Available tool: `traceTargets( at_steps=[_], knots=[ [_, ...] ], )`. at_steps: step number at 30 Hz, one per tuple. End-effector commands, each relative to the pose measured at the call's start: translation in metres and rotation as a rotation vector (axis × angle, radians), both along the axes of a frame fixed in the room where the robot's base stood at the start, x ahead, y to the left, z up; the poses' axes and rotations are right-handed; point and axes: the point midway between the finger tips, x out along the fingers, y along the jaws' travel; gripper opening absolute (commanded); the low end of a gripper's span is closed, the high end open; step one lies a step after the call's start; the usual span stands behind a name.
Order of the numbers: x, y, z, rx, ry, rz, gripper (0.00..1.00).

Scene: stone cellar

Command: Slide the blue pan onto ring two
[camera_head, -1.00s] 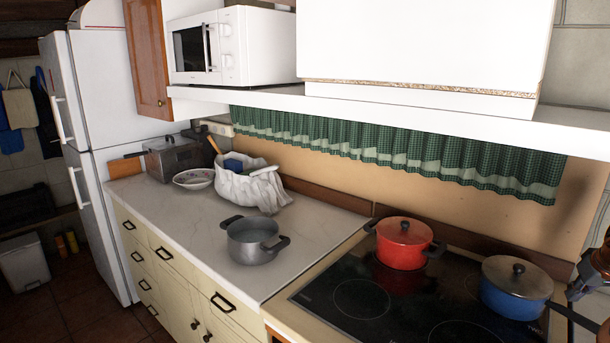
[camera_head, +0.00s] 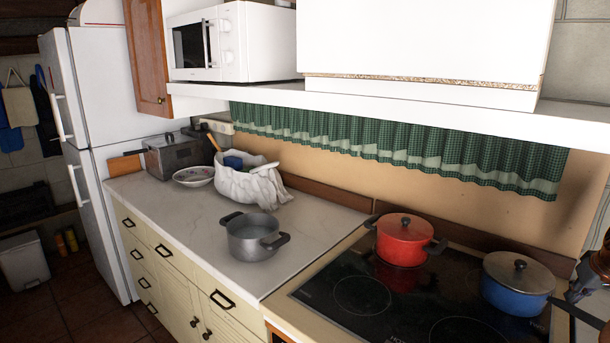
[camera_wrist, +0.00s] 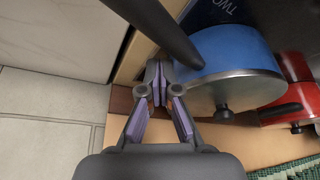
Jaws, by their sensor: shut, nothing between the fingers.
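The blue pan (camera_head: 510,296) sits at the back right of the black hob (camera_head: 330,272), with a grey lid and dark knob. Its long dark handle points toward the lower right. In the wrist view the blue pan (camera_wrist: 232,48) is close, and its handle crosses the top. My gripper (camera_wrist: 158,88) is shut and empty, beside the pan's wall near the handle's root; I cannot tell whether it touches. In the head view only part of it shows at the right edge. White lettering "TWO" (camera_wrist: 229,7) lies on the hob at the pan's front side. A ring (camera_head: 460,332) is partly visible there.
A red pot (camera_head: 403,246) with a lid stands left of the blue pan on the hob. Another ring (camera_head: 362,296) at the front left is bare. A grey pot (camera_head: 252,243) stands on the counter. A white shelf (camera_head: 400,108) overhangs the back.

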Motion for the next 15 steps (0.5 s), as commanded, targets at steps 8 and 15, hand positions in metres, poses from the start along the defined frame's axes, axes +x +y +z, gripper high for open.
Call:
traceTargets(
  at_steps=[8, 15],
  knots=[
    [0.0, 0.0, -0.013, 0.0, 0.0, -0.001, 0.0],
    [-0.001, 0.0, -0.021, 0.001, 0.001, -0.001, 0.0]
  ],
)
